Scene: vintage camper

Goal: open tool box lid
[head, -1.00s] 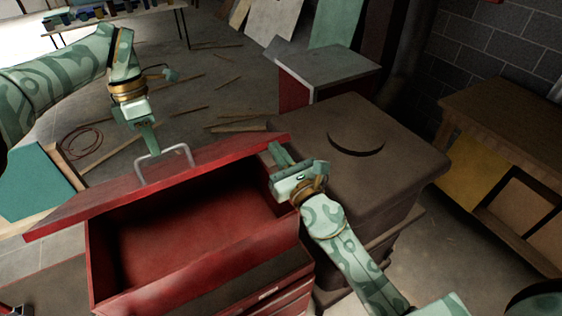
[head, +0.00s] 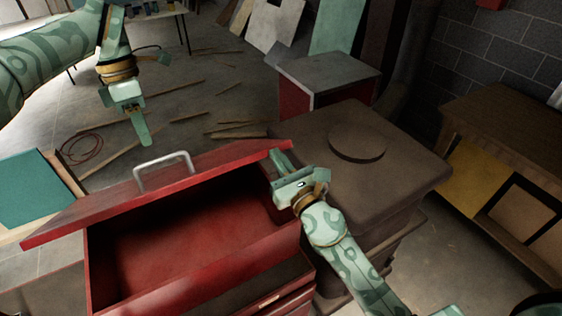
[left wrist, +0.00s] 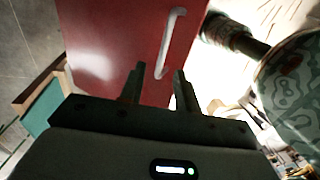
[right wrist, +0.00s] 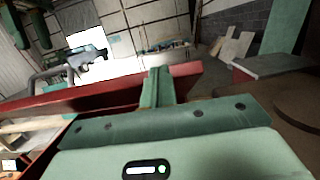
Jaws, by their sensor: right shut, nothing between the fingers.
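The red tool box (head: 190,250) stands open in front of me, its red inside showing. Its lid (head: 100,200) is raised and tilted, with a metal handle (head: 165,170) on top. The lid and handle also show in the left wrist view (left wrist: 172,40). My left gripper (head: 141,136) is above and behind the handle, apart from it. Its fingers (left wrist: 160,85) are spread and empty. My right gripper (head: 277,158) is shut at the lid's right end, its fingers (right wrist: 158,85) overlapping the lid's edge (right wrist: 100,95). I cannot tell whether they touch it.
A brown stove-like block (head: 400,165) with a round plate stands close to the right of the box. A grey-topped cabinet (head: 325,68) is behind it. A wooden bench (head: 510,130) is at the far right. Wood strips (head: 235,128) lie on the floor behind the box.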

